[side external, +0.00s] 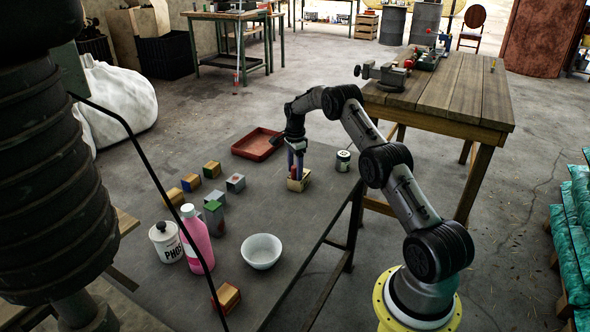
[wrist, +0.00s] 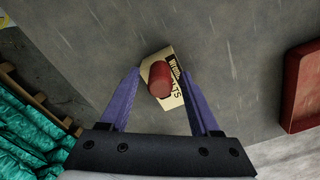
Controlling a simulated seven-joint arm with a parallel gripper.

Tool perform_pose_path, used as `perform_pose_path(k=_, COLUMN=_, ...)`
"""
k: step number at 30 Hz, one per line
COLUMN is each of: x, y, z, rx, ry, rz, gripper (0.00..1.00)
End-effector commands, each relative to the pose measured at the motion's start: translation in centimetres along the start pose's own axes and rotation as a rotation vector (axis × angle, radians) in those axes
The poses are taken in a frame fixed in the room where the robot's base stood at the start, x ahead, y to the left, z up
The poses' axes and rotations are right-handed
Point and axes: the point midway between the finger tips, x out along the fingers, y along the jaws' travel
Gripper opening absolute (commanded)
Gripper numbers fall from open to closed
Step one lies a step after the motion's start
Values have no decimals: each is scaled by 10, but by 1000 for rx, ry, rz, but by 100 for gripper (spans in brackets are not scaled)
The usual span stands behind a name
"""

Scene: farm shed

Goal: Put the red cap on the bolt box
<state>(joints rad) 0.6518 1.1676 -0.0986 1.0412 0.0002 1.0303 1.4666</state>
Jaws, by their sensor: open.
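The bolt box (side external: 305,182) is a small tan carton with dark lettering, on the grey table below my gripper. It also shows in the wrist view (wrist: 178,97), partly covered by the cap. The red cap (wrist: 159,79) is a short red cylinder that appears to rest on top of the box; in the side view the fingers partly hide it. My gripper (wrist: 160,75) is open, with one purple finger on each side of the cap and visible gaps between. In the side view my gripper (side external: 296,165) points down over the box.
A red tray (side external: 257,146) lies behind the box, and a small labelled can (side external: 343,161) stands to its right near the table edge. Several small blocks (side external: 236,183), a pink bottle (side external: 197,240), a white jar (side external: 165,243) and a white bowl (side external: 261,252) stand left and in front.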

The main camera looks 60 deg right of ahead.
Motion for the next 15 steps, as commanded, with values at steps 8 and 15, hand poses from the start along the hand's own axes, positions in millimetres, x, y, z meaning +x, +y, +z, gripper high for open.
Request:
perform_pose_path(k=8, x=-12, y=0, z=0, rx=0, ry=0, rz=-2, gripper=63)
perform_pose_path(k=15, x=-58, y=-1, z=0, rx=0, ry=1, rz=-5, gripper=63)
